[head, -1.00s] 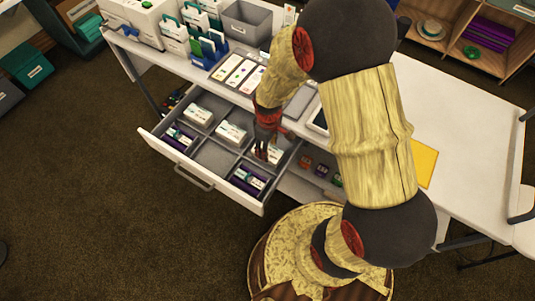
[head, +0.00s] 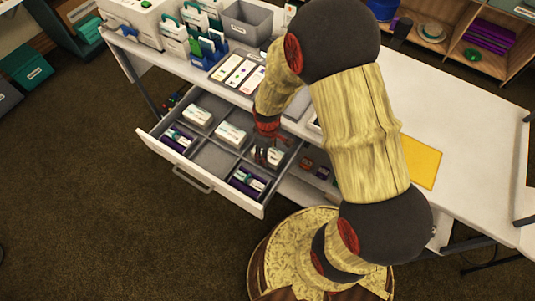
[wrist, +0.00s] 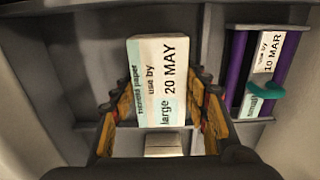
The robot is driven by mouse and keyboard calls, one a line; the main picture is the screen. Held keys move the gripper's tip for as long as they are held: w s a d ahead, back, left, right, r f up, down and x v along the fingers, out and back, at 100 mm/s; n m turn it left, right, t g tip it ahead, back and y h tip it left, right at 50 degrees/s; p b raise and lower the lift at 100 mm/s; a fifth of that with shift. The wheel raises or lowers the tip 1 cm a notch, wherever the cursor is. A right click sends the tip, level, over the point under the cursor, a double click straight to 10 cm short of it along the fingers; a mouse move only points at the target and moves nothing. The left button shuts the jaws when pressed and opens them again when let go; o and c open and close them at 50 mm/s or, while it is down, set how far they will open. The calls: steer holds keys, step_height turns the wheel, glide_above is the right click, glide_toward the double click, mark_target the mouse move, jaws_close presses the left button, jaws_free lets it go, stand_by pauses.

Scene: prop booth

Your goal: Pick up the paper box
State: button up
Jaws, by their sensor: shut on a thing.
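The paper box (wrist: 158,85) is white with a pale teal band; its label reads "thermal paper", "large" and "use by 20 MAY". My gripper (wrist: 160,108) is shut on it, one finger along each side. In the head view the paper box (head: 275,156) is at the right end of the open drawer (head: 188,182), partly hidden by my gripper (head: 264,156). I cannot tell whether the box is clear of the drawer floor.
Other white boxes (head: 230,133) and purple-sided packs (head: 247,181) lie in the drawer's compartments. One pack, marked "10 MAR" (wrist: 264,65), lies right of my gripper. Dividers and drawer walls are close by. The desktop (head: 465,150) has free room right of a yellow sheet (head: 421,162).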

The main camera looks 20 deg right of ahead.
steer(key=shift+r, duration=0.1)
steer(key=shift+r, duration=0.25)
step_height(320, 180, up, 3)
steer(key=shift+s+r+p, duration=0.1)
steer(key=shift+r+p, duration=0.05)
steer(key=shift+p, duration=0.95)
steer(key=s+a+r+p, duration=0.1)
steer(key=s+r+p, duration=0.1)
steer(key=s+r, duration=0.2)
steer(key=s+a+r+p, duration=0.1)
steer(key=s+r+p, duration=0.1)
steer(key=s+r, duration=0.3)
steer(key=s, duration=0.4)
steer(key=shift+s+a+p, duration=0.2)
steer(key=shift+s+p, duration=0.1)
steer(key=shift+p, duration=0.05)
